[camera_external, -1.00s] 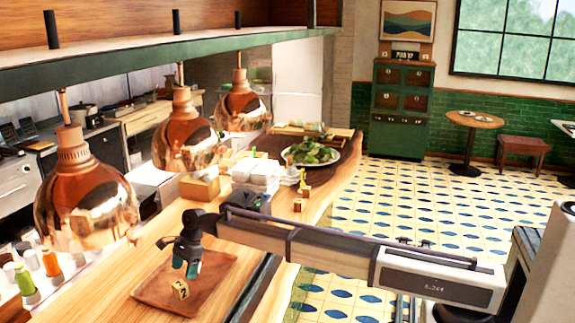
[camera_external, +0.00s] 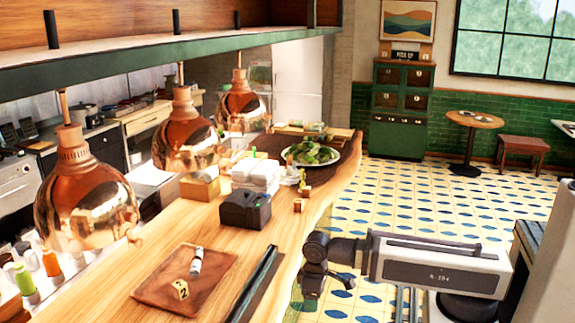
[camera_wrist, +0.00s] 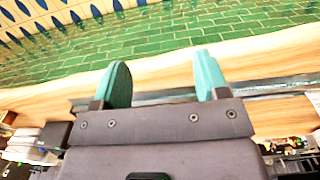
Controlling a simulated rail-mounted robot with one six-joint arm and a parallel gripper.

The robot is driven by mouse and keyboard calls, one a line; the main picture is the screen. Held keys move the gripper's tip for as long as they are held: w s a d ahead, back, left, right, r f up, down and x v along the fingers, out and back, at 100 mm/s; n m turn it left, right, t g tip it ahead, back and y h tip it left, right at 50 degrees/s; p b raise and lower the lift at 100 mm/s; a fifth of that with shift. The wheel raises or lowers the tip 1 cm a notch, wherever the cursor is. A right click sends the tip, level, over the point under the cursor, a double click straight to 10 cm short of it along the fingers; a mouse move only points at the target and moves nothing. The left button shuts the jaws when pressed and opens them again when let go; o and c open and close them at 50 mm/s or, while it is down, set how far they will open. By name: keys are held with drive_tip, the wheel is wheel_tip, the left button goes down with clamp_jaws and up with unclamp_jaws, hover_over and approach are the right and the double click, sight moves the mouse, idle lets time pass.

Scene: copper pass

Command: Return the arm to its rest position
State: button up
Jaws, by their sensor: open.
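My gripper (camera_wrist: 163,85) shows in the wrist view with its two teal fingers spread apart and nothing between them. In the external view my arm is folded back to the right of the wooden counter (camera_external: 225,245), with its wrist end just off the counter's edge. The fingers are hard to make out there. A brown tray (camera_external: 215,265) lies on the counter to the left of my arm. It holds a yellow number block (camera_external: 180,290) and a small white and dark cylinder (camera_external: 196,261).
A black printer-like box (camera_external: 246,209), white stacked boxes (camera_external: 255,173) and a plate of greens (camera_external: 311,154) stand farther along the counter. Copper lamps (camera_external: 85,200) hang over its left side. A dark rail (camera_external: 255,285) runs beside the tray. The tiled floor (camera_external: 420,200) is open.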

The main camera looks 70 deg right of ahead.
wheel_tip(320, 180, down, 9)
drive_tip(key=b, duration=0.9)
drive_tip(key=shift+w, duration=0.15)
